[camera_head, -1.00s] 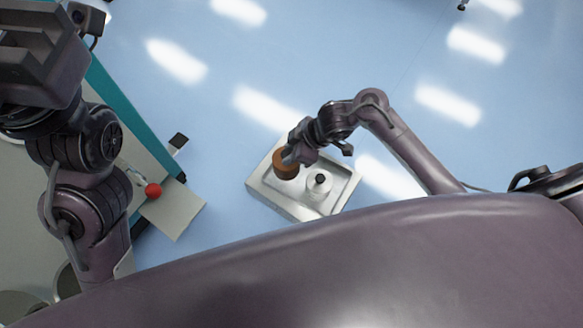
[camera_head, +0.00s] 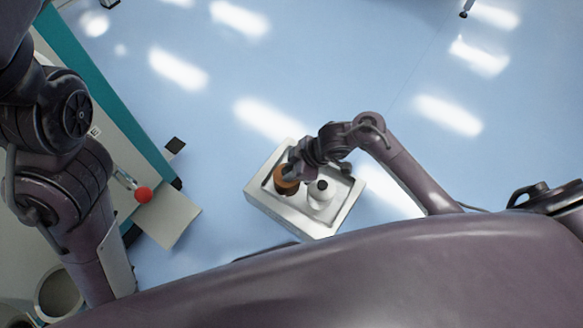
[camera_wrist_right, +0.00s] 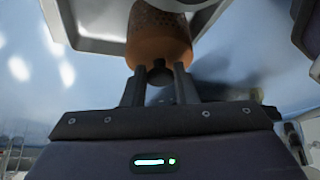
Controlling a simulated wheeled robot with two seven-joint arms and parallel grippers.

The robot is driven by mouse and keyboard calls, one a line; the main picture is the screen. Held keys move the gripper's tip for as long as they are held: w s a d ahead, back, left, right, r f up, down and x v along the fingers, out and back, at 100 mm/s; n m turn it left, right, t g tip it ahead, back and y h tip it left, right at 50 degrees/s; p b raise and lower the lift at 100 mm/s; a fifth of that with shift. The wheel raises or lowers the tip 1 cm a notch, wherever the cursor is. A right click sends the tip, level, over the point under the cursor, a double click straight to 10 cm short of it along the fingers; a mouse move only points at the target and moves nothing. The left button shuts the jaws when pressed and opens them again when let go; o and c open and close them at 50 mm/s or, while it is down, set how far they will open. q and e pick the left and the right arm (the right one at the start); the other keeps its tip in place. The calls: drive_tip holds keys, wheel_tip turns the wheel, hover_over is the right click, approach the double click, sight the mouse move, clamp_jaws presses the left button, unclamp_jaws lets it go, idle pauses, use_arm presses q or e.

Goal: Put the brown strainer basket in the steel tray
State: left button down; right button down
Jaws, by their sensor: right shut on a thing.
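The brown strainer basket (camera_head: 284,181) is at the left part of the steel tray (camera_head: 294,221) in the head view. My right gripper (camera_head: 292,172) comes in from the right above the tray and is shut on the basket. In the right wrist view the basket (camera_wrist_right: 158,42) stands beyond the two fingers (camera_wrist_right: 160,75), which close on its dark narrow end. The tray's rim (camera_wrist_right: 85,44) shows behind it. I cannot tell whether the basket touches the tray floor. My left gripper is out of view; only my left arm shows at the left.
A white cylindrical part with a dark knob (camera_head: 321,193) stands in the tray, right beside the basket. At the left is a bench with a teal edge (camera_head: 95,85) and a red ball knob (camera_head: 143,195). The blue floor around the tray is clear.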

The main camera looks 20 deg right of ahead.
drive_tip(key=c, duration=1.1)
unclamp_jaws()
drive_tip(key=shift+c, duration=0.2)
